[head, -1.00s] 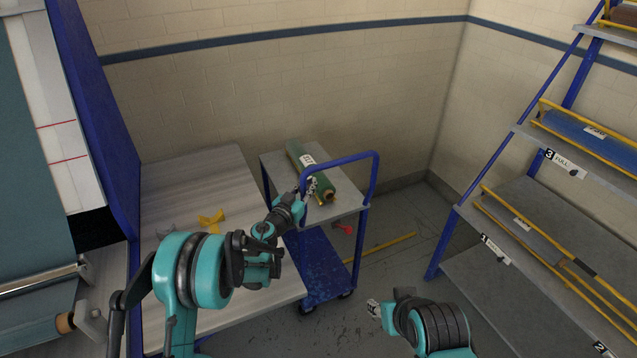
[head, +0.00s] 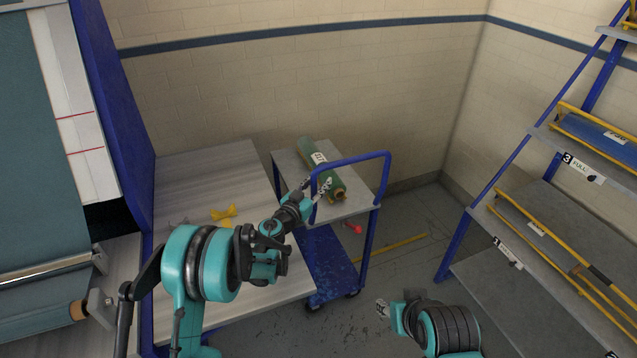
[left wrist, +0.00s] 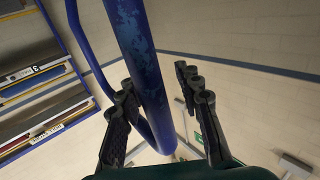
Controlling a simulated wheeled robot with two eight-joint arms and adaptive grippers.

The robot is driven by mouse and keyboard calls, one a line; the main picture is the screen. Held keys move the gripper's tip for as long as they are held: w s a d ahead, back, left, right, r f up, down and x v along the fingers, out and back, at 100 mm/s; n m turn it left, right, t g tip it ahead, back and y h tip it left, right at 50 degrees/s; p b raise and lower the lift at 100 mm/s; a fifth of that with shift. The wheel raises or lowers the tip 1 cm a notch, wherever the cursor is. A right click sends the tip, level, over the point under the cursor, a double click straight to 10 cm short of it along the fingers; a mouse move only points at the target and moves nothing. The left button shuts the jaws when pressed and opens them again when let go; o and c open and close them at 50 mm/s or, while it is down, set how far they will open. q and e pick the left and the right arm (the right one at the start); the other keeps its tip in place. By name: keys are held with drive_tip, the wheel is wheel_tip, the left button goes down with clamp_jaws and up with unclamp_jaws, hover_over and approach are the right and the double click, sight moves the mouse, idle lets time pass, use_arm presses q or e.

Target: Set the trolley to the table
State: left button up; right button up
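The trolley (head: 357,208) has a grey top, a blue lower shelf and a blue tubular handle (head: 350,160). It stands close to the right side of the pale table (head: 205,172); my arm hides part of the edge between them. In the left wrist view the blue bar (left wrist: 137,50) passes between the fingers of this gripper (left wrist: 158,100), which are apart with a gap on the right side. My right gripper (head: 383,308) is low over the floor, away from the trolley; its fingers are too small to read.
A green roll (head: 320,165) lies on the trolley's top. A yellow piece (head: 223,213) lies on the table. A red object (head: 352,228) and a yellow bar (head: 395,247) show beyond the trolley's lower shelf. A blue-framed rack (head: 490,190) stands at right, with open floor between.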

use_arm(q)
drive_tip(key=v, duration=1.2)
drive_tip(key=a+r+n+t+y, duration=0.45)
drive_tip(key=a+r+y, duration=0.35)
drive_tip(key=r, duration=0.4)
drive_tip(key=s+a+r+n+g+y, duration=0.2)
drive_tip(key=s+a+n+g+y, duration=0.15)
drive_tip(key=s+a, duration=0.5)
drive_tip(key=s+d+f+g+h, duration=0.1)
drive_tip(key=s+f+g, duration=0.3)
drive_tip(key=s, duration=0.8)
drive_tip(key=s+d+f+m+g, duration=0.1)
drive_tip(key=s+f+g, duration=0.4)
drive_tip(key=s+f, duration=0.3)
drive_tip(key=s, duration=0.4)
drive_tip(key=shift+s+h, duration=0.35)
